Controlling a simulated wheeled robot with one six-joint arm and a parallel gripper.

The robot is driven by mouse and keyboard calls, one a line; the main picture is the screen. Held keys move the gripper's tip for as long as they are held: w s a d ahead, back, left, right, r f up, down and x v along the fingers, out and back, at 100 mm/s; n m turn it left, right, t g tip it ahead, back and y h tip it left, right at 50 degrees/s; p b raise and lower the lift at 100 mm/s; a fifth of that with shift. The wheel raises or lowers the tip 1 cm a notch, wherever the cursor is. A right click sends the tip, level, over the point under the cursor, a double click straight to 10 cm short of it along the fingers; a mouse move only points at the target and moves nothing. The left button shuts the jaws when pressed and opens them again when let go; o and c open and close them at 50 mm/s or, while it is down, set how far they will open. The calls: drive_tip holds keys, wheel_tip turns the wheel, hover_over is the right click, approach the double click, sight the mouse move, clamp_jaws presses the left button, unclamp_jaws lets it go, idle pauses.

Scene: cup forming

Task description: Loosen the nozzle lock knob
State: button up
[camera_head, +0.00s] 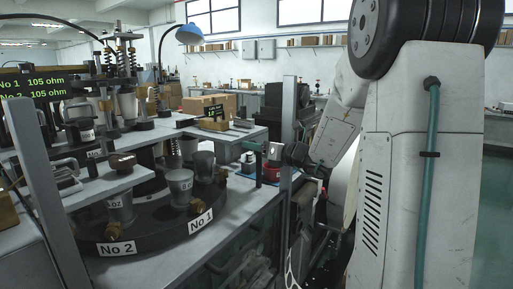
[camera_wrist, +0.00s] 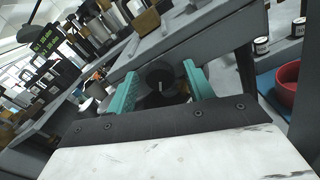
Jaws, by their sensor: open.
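In the wrist view the two teal fingers (camera_wrist: 159,72) are apart. A dark round part (camera_wrist: 160,76) shows between them, but I cannot tell whether it touches them. I cannot tell which part is the nozzle lock knob. Brass knobs sit on the dark round turntable (camera_head: 150,232), one by the No 2 label (camera_head: 117,248) and one (camera_head: 221,174) above the No 1 label (camera_head: 200,220). Grey metal cups (camera_head: 180,187) stand on the turntable.
A grey upright post (camera_head: 287,125) stands close beside my gripper. A red bowl (camera_wrist: 288,84) and small jars (camera_wrist: 262,45) are at the right in the wrist view. A cardboard box (camera_head: 208,105) stands behind on the bench. A display (camera_head: 32,86) reads 105 ohm for No 1 and No 2.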

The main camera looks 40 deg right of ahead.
drive_tip(key=shift+c, duration=0.3)
drive_tip(key=c, duration=0.9)
drive_tip(key=shift+n, duration=0.4)
drive_tip(key=n, duration=2)
drive_tip(key=shift+a+f+n, duration=0.1)
drive_tip(key=shift+a+n, duration=0.05)
drive_tip(key=shift+n, duration=0.25)
